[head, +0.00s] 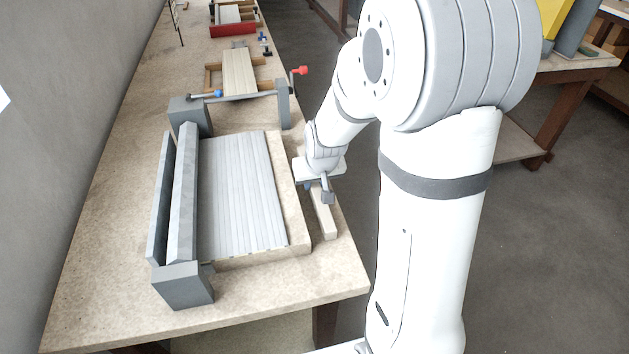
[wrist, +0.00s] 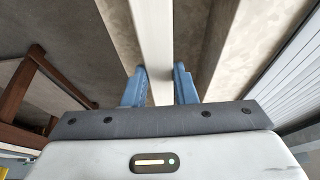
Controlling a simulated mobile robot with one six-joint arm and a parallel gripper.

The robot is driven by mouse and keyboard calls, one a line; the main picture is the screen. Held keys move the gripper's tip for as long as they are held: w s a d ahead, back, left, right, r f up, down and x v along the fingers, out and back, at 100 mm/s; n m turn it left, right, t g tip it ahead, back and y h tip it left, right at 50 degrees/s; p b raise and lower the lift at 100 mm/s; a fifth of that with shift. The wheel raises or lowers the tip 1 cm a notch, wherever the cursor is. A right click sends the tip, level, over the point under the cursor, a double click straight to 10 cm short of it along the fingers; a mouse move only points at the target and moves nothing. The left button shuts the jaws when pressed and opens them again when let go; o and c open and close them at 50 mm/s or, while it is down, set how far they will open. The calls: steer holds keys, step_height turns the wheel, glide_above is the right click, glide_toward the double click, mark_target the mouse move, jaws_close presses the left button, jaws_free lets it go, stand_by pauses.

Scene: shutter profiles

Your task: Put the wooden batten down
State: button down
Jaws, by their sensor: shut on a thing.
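The wooden batten (head: 324,217) is a pale, straight bar near the right edge of the workbench, beside the wooden board of the shutter fixture. In the wrist view the batten (wrist: 151,40) runs up the picture between the two blue fingers. My gripper (head: 325,188) is shut on it, and the wrist view shows the fingers (wrist: 160,88) on either side of it. The batten's far end is hidden by my gripper and arm in the head view. I cannot tell whether it touches the bench top.
A grey fixture (head: 183,285) holds white slats (head: 243,190) on a wooden board, just left of the batten. Behind it stand a clamp with a red knob (head: 300,70) and a slatted panel (head: 239,72). The bench (head: 110,290) is bare at its front left.

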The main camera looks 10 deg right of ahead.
steer(key=shift+f, duration=0.15)
steer(key=c, duration=1.2)
jaws_free()
steer(key=shift+o, duration=0.2)
steer(key=v, duration=1.2)
steer(key=s+r+g, duration=0.1)
steer(key=s+g, duration=0.1)
steer(key=s, duration=1.4)
steer(key=shift+s+r, duration=0.2)
steer(key=shift+s, duration=0.1)
